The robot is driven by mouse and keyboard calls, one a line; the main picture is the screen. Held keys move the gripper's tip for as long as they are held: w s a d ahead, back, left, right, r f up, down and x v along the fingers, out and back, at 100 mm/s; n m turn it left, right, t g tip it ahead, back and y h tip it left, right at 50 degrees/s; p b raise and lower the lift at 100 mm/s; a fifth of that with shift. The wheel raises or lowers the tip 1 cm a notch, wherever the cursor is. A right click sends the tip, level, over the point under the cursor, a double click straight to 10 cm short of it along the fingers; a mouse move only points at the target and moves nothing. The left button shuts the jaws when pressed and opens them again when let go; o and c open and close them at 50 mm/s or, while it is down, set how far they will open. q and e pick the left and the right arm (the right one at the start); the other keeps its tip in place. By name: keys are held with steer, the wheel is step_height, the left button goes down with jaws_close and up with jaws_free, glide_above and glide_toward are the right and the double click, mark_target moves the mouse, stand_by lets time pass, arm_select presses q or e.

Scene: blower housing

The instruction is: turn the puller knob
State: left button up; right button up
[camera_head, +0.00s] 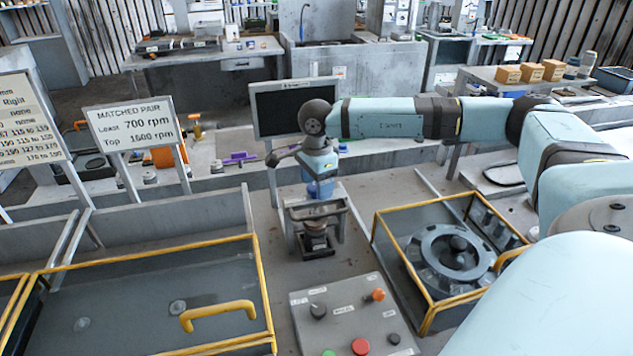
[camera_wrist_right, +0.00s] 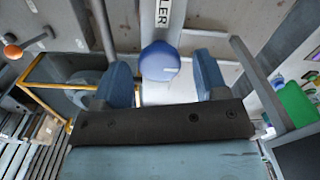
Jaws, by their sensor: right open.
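The puller knob (camera_wrist_right: 159,60) is a round blue knob with a pale line on its face, seen in the right wrist view below a label ending in "LLER". My right gripper (camera_wrist_right: 160,80) is open, with one blue finger on each side of the knob and visible gaps between. I cannot tell how far the fingertips are from it in depth. In the head view my right gripper (camera_head: 319,188) points down over the puller frame (camera_head: 316,210), and the knob cannot be told apart from the blue fingers. My left gripper is not in view.
A control panel (camera_head: 338,335) with several knobs and buttons lies in front of the puller. A yellow-edged box with a round rotor (camera_head: 450,252) stands to the right, and a yellow-framed cover (camera_head: 130,300) to the left. A dark monitor (camera_head: 292,108) stands behind.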

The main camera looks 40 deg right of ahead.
steer(key=c, duration=0.9)
steer(key=shift+c, duration=0.2)
steer(key=shift+m, duration=0.3)
steer(key=m+b, duration=0.2)
steer(key=m, duration=0.2)
steer(key=shift+f, duration=0.15)
steer(key=m+b, duration=0.2)
steer(key=m, duration=0.3)
steer(key=shift+s+a+m, duration=0.1)
steer(key=shift+m, duration=0.3)
steer(key=m, duration=0.3)
steer(key=shift+m+b, duration=0.3)
steer(key=m, duration=0.2)
steer(key=shift+a+m, duration=0.1)
steer(key=shift+m, duration=0.2)
steer(key=shift+m+b, duration=0.3)
steer(key=shift+m, duration=2.3)
steer(key=shift+r, duration=0.2)
